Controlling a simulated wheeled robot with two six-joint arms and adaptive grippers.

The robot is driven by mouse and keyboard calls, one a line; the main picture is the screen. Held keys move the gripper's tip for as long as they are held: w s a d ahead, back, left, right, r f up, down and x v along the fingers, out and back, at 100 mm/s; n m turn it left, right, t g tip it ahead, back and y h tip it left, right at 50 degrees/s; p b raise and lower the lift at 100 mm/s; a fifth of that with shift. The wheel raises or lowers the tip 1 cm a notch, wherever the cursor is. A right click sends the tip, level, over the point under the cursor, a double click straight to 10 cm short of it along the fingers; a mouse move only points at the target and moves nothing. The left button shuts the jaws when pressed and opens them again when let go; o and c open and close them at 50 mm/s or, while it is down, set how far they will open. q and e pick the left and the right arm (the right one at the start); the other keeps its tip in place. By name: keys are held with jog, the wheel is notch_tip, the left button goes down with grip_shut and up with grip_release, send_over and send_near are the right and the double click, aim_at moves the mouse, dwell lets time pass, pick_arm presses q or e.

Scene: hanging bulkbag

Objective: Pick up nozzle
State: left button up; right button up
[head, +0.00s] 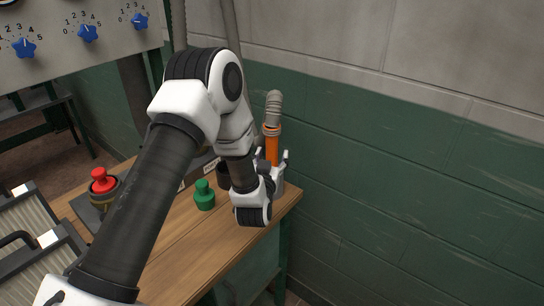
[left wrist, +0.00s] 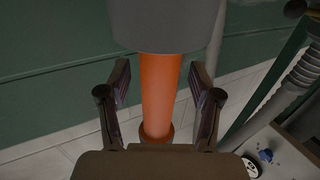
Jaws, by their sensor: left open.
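The nozzle, an orange tube (head: 271,148), stands upright at the table's far right corner, with a grey ribbed hose on its top end. Its lower end goes into a grey holder (head: 279,186), mostly hidden by my arm. My left gripper (head: 272,160) is at the nozzle. In the left wrist view the picture is upside down. There the orange tube (left wrist: 160,90) lies between the two open fingers of my left gripper (left wrist: 160,88), with a visible gap on each side. The grey holder (left wrist: 168,25) fills the top of that view. My right gripper is not in view.
On the wooden table (head: 200,250) are a green button (head: 204,195) and a red button (head: 102,181). A panel with blue knobs (head: 88,33) hangs at upper left. A green and grey wall (head: 420,170) stands close behind the table. Handled filter-like boxes (head: 30,225) sit at left.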

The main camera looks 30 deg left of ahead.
pick_arm(q)
jog(key=shift+r, duration=0.1)
jog(key=shift+s+d, duration=0.1)
jog(key=c, duration=0.4)
grip_shut()
jog(key=shift+r, duration=0.1)
